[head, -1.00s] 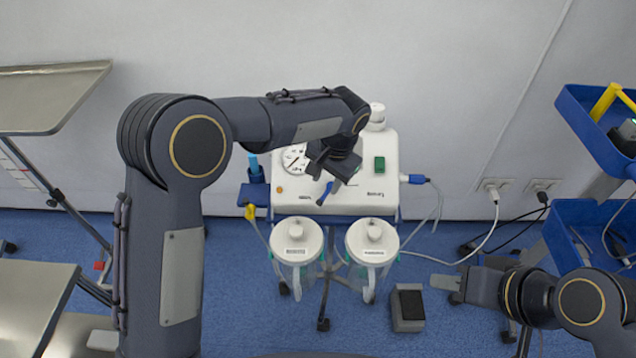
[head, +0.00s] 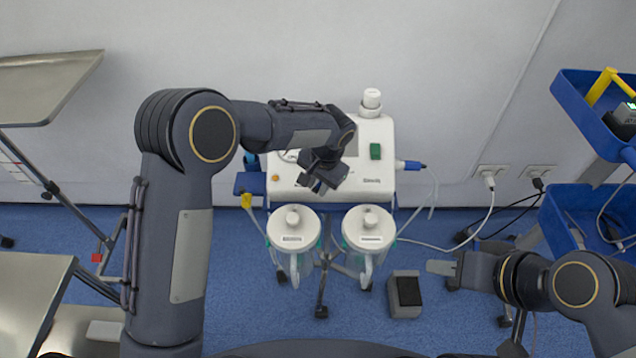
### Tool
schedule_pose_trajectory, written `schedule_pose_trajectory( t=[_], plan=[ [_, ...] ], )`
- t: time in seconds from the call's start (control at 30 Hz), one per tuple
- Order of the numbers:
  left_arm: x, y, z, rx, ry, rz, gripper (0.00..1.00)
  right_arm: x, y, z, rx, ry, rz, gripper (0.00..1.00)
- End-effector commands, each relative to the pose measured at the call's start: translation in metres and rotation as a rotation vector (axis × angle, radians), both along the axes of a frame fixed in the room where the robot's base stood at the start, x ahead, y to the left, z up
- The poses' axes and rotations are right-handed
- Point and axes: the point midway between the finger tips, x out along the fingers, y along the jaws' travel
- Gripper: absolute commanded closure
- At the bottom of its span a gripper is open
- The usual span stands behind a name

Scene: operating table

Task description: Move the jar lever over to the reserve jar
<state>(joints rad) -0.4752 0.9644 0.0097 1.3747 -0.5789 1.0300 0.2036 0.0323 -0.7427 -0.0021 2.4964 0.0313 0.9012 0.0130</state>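The white suction unit (head: 372,188) stands against the wall. Two lidded clear jars hang in front of it, a left jar (head: 293,229) and a right jar (head: 369,229). Which one is the reserve jar I cannot read. My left gripper (head: 318,186) reaches over the unit and points down at its front panel, above the gap between the jars. It covers the spot of the blue jar lever, which I cannot make out. Whether its fingers are apart or closed on the lever is unclear. My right gripper (head: 440,267) is off to the right of the jars, away from the unit.
A grey foot pedal (head: 404,294) lies on the blue floor below the right jar. A cable runs from the unit to wall sockets (head: 490,172). A blue-trayed cart (head: 577,205) stands at right, steel tables (head: 45,80) at left.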

Motion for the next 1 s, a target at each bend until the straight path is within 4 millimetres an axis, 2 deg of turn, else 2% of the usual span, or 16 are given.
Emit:
schedule_pose_trajectory(
  t=[0.03,0.17,0.57,1.0],
  plan=[
    [0.0,0.0,0.0,0.0,0.0,0.0,0.83,0.0,0.0,0.0,0.0,0.0,0.0,0.64],
    [0.0,0.0,0.0,0.0,0.0,0.0,1.0,0.0,0.0,0.0,0.0,0.0,0.0,0.64],
    [-0.001,-0.001,-0.002,-0.035,-0.001,0.049,1.0,0.0,0.0,-0.006,0.0,0.0,0.0,0.64],
    [-0.005,-0.012,-0.006,-0.237,-0.002,0.329,1.0,0.0,0.0,-0.032,0.0,0.0,0.0,0.64]
  ],
)
